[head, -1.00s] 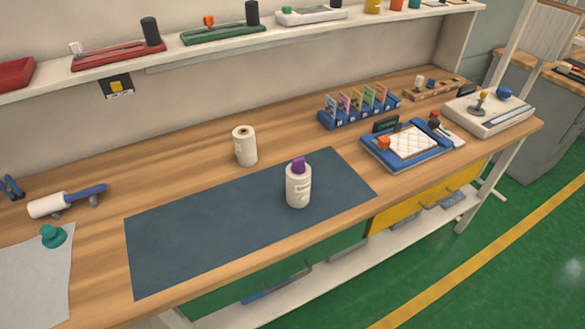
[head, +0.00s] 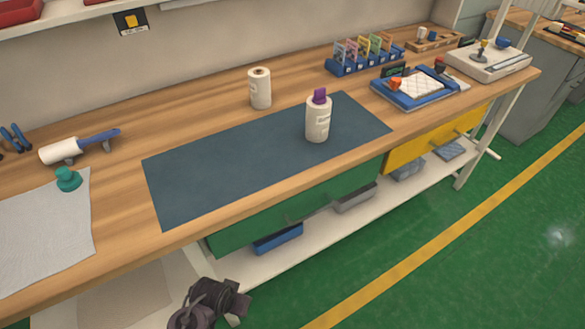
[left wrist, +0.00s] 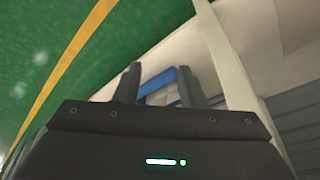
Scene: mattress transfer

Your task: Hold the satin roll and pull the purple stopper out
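A white roll with a printed label (head: 318,122) stands upright on the dark blue mat (head: 215,165), near its right end. A purple stopper (head: 320,96) sits in its top. A second white roll (head: 260,90), with a brownish open core and no stopper, stands on the wood behind the mat. In the left wrist view my left gripper (left wrist: 160,76) has its two fingers apart with nothing between them, below the bench top and facing the lower shelf. A dark part of my arm shows at the bottom of the head view. My right gripper is not identifiable.
A lint roller (head: 80,147), a teal knob (head: 68,179) and a grey sheet (head: 45,235) lie left. A blue rack (head: 365,62), a blue framed tray (head: 415,88) and a scale-like device (head: 490,60) stand right. The mat's left part is clear.

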